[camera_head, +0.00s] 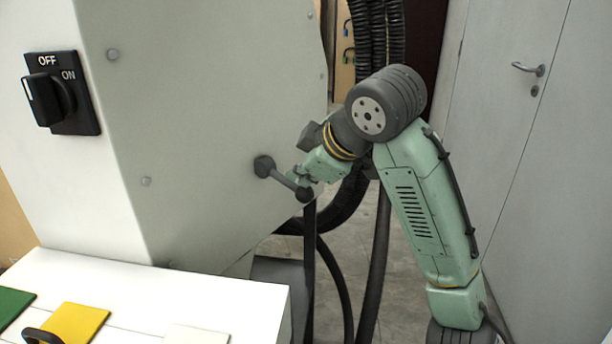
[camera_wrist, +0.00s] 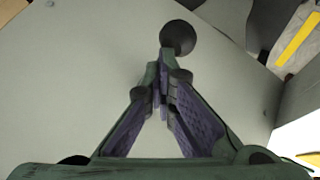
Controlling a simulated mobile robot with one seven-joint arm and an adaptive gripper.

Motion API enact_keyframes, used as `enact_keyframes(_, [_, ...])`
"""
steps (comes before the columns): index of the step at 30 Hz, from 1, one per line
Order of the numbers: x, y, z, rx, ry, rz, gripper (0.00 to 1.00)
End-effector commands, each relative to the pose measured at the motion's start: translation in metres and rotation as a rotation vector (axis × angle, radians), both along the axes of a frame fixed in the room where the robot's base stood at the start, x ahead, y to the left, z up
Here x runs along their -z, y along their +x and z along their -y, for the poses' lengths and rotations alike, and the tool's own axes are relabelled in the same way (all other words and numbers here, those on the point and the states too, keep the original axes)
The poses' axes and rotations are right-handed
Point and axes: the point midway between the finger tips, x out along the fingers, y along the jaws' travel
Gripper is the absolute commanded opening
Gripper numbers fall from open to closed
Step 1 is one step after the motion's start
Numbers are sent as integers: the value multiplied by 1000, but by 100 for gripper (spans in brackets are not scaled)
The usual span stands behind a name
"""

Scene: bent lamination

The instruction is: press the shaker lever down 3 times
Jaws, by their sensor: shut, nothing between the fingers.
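The shaker lever (camera_head: 284,180) is a short dark rod on the grey machine panel. It has a round end at the panel and a ball knob at its free end, and it slants down to the right. My gripper (camera_head: 297,176) is shut and empty, with its fingertips close above the rod near the knob; I cannot tell whether they touch. In the wrist view my shut fingertips (camera_wrist: 162,62) lie just short of a dark ball end of the lever (camera_wrist: 178,37). The fingers hide the rest of the lever there.
A black OFF/ON rotary switch (camera_head: 62,93) is on the white panel at left. A white counter (camera_head: 230,302) with green and yellow plates is at lower left. Black hoses (camera_head: 372,260) hang behind my arm. A grey door (camera_head: 545,170) stands at right.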

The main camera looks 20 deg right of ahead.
Motion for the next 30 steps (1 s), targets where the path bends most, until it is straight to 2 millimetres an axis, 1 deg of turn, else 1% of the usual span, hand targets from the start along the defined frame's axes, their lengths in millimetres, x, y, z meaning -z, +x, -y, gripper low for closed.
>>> enact_keyframes(21, [10, 0, 0, 0, 0, -2, 0])
enact_keyframes(30, [11, 0, 0, 0, 0, -2, 0])
